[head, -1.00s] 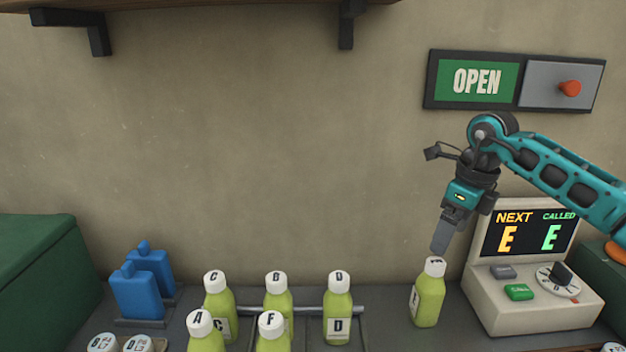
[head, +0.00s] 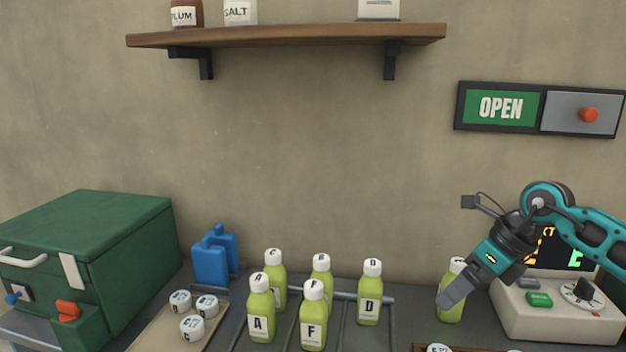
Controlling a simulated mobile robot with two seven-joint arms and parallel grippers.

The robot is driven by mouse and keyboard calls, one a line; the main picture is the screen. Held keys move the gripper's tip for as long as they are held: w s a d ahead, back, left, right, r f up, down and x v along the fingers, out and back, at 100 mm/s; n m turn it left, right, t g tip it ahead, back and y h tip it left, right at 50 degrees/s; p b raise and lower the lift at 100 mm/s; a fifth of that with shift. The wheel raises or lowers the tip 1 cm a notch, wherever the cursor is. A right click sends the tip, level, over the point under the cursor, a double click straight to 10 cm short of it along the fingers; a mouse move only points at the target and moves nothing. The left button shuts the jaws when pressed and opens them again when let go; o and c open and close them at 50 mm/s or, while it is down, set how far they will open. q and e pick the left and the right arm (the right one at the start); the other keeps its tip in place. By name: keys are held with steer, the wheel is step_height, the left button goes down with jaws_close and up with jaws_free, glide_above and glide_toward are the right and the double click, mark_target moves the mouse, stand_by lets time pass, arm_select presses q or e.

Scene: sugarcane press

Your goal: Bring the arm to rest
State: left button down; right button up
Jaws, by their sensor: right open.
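My right gripper (head: 447,297) is at the right in the head view, with the teal arm coming in from the right edge. Its jaws point down and to the left, in front of a green bottle with a white cap (head: 457,266). The gripper covers part of that bottle, and I cannot tell whether the two touch. The bottle stands upright on the counter beside the cream display box (head: 540,318). The jaws look empty. My left gripper does not show.
Several green lettered bottles (head: 313,328) stand at a metal rack in the middle. White caps (head: 193,328) lie on a tray at left, near blue objects (head: 211,265) and a green machine (head: 95,240). A shelf (head: 290,37) and an OPEN sign (head: 501,107) are on the wall.

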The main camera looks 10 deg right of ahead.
steer(key=a+r+m+t+y, duration=0.15)
steer(key=a+y, duration=0.65)
steer(key=a, duration=0.9)
steer(key=a+r+m+t+y, duration=0.3)
steer(key=r+m+t, duration=0.3)
steer(key=m+t, duration=0.5)
steer(key=s+d+f+m+h, duration=0.2)
steer(key=d+f+m+h, duration=0.35)
steer(key=m+h, duration=0.4)
steer(key=s+d+f+m+h, duration=0.3)
steer(key=d+f+m+h, duration=0.3)
steer(key=m, duration=0.7)
steer(key=s+a+f+m+g, duration=0.1)
steer(key=s+f+m+g, duration=0.2)
steer(key=s+f+g, duration=0.55)
steer(key=s+a+f+m+g, duration=0.1)
steer(key=s+f+m+g, duration=0.35)
steer(key=s, duration=0.75)
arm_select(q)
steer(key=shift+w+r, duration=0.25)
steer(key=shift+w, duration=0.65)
arm_select(e)
steer(key=w+a+f+n+t+y, duration=0.2)
steer(key=w+a+f+t, duration=0.1)
steer(key=w+f+t, duration=0.4)
step_height(320, 180, down, 3)
steer(key=shift+w+f+t, duration=0.1)
steer(key=shift+w+t, duration=0.05)
steer(key=shift+t, duration=0.5)
